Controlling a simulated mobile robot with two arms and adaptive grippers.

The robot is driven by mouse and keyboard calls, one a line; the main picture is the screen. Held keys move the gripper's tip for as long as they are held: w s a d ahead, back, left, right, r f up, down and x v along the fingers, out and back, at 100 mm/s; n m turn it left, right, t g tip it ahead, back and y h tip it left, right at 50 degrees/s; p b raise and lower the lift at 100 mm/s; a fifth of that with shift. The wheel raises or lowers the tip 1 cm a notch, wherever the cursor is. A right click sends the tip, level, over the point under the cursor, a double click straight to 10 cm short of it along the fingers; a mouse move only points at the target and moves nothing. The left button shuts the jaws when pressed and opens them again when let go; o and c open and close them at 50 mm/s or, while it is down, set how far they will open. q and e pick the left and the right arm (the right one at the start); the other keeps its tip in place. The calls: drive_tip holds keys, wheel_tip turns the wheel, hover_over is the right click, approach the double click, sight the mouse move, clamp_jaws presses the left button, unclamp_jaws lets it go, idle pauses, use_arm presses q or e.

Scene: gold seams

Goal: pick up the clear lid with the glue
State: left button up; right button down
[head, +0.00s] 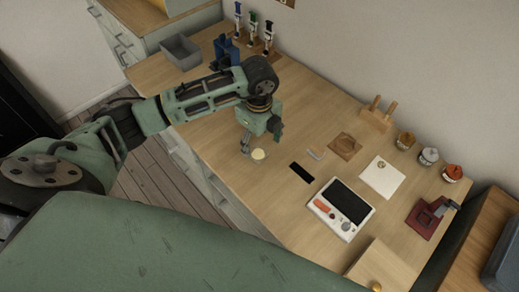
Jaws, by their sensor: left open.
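A small round pale-yellow piece (258,154), which looks like the lid with the glue, lies on the wooden worktop near its front edge. Its clear rim is too small to make out. My left gripper (260,144) points down just above and behind it, with its fingers apart. No thing shows between the fingers. I cannot tell whether a fingertip touches the lid. My right gripper is not in view.
A black strip (302,172) and a white device with a dark panel (341,208) lie right of the lid. Further right are a white sheet (382,177), several jars and a dark red stand (427,218). A grey bin (181,52) stands at the far left.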

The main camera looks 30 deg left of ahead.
sight(259, 155)
use_arm(q)
wheel_tip(259, 155, down, 2)
drive_tip(key=shift+f+p, duration=0.1)
drive_tip(key=shift+p, duration=0.5)
drive_tip(key=shift+w+f, duration=0.15)
drive_tip(key=shift+f, duration=1.45)
drive_tip(key=c, duration=0.8)
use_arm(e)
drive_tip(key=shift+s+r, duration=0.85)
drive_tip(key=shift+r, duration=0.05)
